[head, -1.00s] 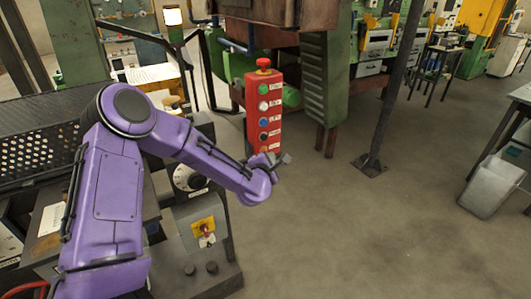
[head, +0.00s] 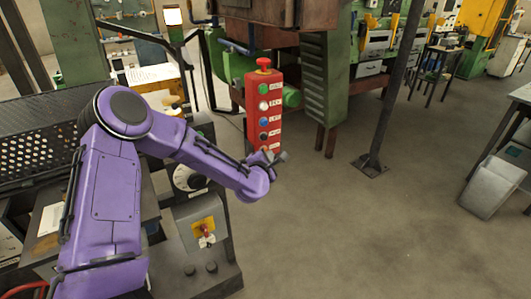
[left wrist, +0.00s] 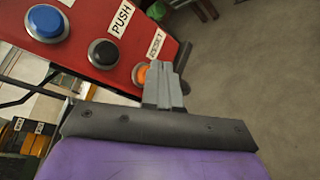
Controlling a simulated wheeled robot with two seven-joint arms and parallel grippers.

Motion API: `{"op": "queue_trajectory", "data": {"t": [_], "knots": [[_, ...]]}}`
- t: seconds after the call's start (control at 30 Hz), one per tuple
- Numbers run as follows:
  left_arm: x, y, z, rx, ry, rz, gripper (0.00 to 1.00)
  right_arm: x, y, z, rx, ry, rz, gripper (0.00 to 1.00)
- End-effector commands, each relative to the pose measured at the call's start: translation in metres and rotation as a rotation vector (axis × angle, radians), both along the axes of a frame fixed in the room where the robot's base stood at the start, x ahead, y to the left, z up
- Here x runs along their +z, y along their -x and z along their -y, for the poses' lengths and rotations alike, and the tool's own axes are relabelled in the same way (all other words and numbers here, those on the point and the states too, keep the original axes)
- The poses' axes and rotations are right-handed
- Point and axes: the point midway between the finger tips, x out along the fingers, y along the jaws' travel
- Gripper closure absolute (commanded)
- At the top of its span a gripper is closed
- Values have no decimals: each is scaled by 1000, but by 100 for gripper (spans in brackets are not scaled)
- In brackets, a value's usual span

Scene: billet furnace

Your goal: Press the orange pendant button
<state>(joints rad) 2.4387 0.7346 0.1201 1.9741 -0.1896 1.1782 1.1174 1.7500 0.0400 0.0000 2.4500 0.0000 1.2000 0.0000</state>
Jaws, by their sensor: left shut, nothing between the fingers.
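The red pendant box (head: 276,112) hangs upright in the head view, with a column of buttons and a red mushroom knob on top. In the left wrist view its face (left wrist: 100,62) fills the upper left. The orange button (left wrist: 141,75) is the lowest there, by a white label, and is partly hidden behind my fingers. My left gripper (head: 281,157) is shut and empty at the pendant's lower end. In the left wrist view its fingers (left wrist: 176,66) overlap the right edge of the orange button; I cannot tell whether they touch it. My right gripper is not in view.
A black button (left wrist: 104,53) and a blue button (left wrist: 46,22) sit beside the orange one. A control console (head: 195,235) with a yellow-backed red switch stands below my left arm. A dark post (head: 385,105) stands to the right. The floor in front is clear.

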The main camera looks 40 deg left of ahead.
Motion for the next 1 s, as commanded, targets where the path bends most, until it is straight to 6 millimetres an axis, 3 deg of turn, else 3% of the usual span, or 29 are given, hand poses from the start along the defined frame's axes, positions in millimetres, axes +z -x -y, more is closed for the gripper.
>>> {"op": "queue_trajectory", "data": {"t": [1.0], "knots": [[0, -1, -3, 0, 0, 0, 100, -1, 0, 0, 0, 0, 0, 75]]}}
